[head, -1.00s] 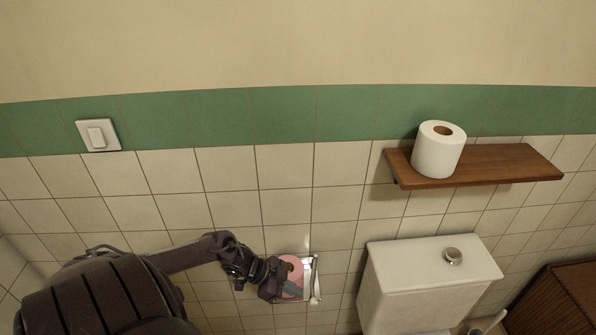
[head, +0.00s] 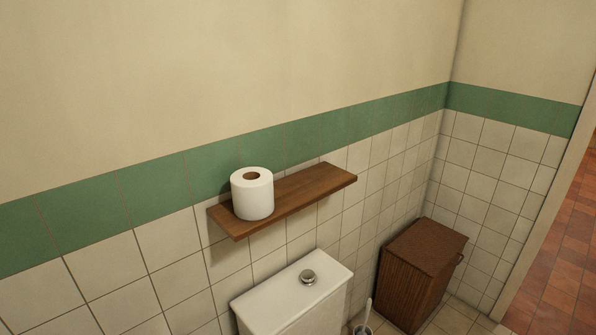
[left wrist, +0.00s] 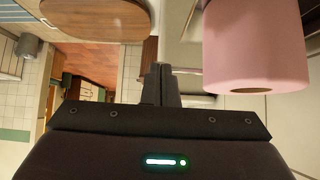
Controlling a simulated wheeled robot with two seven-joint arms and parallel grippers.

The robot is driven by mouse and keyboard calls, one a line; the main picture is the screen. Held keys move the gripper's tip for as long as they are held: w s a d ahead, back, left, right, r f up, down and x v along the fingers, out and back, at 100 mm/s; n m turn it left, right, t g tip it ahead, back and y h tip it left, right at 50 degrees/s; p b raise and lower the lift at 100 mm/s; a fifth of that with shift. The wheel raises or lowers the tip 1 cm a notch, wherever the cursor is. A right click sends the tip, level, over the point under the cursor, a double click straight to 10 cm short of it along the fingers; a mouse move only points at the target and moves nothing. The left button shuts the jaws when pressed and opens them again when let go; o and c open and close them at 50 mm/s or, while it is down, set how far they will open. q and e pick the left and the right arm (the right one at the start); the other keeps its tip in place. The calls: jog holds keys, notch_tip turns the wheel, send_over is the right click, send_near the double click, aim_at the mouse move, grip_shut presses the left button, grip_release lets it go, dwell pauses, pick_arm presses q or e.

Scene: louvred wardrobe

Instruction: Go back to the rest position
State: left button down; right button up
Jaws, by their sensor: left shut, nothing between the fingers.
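My left gripper (left wrist: 160,86) shows in the left wrist view. Its fingers are together with nothing between them. Neither gripper shows in the head view. My right gripper is in no frame.
In the head view a wooden shelf (head: 306,188) holds a white paper roll (head: 252,195) above a toilet tank (head: 290,301). A brown wooden cabinet (head: 420,272) stands in the corner, with a toilet brush (head: 364,318) nearby. A wooden toilet seat (left wrist: 97,17) is in the wrist view.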

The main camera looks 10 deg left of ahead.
pick_arm(q)
jog(key=s+d+f+n+g+y+b, duration=0.1)
jog(key=s+d+f, duration=0.1)
jog(key=s+f, duration=0.45)
jog(key=s+d+f+n+y+b, duration=0.1)
jog(key=s+f+n+y+b, duration=0.15)
jog(key=f, duration=0.65)
jog(key=s+d+f+n+g+y+b, duration=0.1)
jog(key=s+d+f, duration=0.1)
jog(key=s+f, duration=0.45)
jog(key=s+d+f+g+b, duration=0.1)
jog(key=s+d+f+g, duration=0.1)
jog(key=s+d+f, duration=0.3)
jog(key=s+d+f+n+g+y+b, duration=0.1)
jog(key=s+d+f, duration=0.3)
jog(key=s, duration=0.5)
jog(key=shift+d+f+g, duration=0.4)
jog(key=shift+f+g, duration=0.1)
jog(key=shift+f, duration=0.4)
jog(key=shift+n+y, duration=0.25)
